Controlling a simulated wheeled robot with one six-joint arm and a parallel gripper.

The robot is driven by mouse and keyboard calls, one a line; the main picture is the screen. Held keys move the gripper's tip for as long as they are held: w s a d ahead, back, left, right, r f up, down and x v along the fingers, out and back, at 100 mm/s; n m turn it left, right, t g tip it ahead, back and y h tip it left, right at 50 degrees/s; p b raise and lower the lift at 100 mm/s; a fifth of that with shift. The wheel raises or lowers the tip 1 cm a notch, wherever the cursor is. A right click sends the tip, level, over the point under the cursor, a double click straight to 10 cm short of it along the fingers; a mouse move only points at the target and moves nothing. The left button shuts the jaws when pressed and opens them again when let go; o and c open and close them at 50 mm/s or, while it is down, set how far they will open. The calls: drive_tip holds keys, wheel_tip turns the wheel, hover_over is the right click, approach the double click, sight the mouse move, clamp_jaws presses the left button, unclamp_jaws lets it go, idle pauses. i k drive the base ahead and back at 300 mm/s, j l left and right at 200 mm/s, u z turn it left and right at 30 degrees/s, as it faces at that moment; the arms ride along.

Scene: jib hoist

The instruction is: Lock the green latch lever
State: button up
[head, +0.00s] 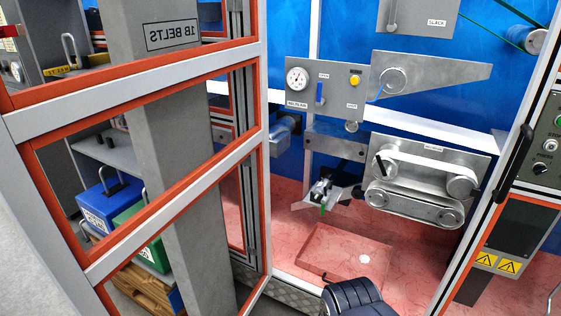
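A small green lever (323,209) hangs at the lower end of a silver and black fitting (326,190) inside the enclosure, left of the belt rollers. It points roughly downward. It is small here, and I cannot tell whether its latch is locked. No part I can be sure is my gripper shows in this view. Nothing is seen touching the green lever.
An orange-and-grey framed door (135,125) stands open at left. A gauge panel (327,90) with a blue lever and the belt unit (430,150) are on the back side. A black ribbed object (355,298) is at the bottom, near a reddish floor plate (343,252).

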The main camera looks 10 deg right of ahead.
sight(325, 198)
drive_tip(key=i+l+z, duration=0.3)
drive_tip(key=i, duration=0.4)
drive_tip(key=i+z, duration=0.3)
drive_tip(key=i, duration=0.45)
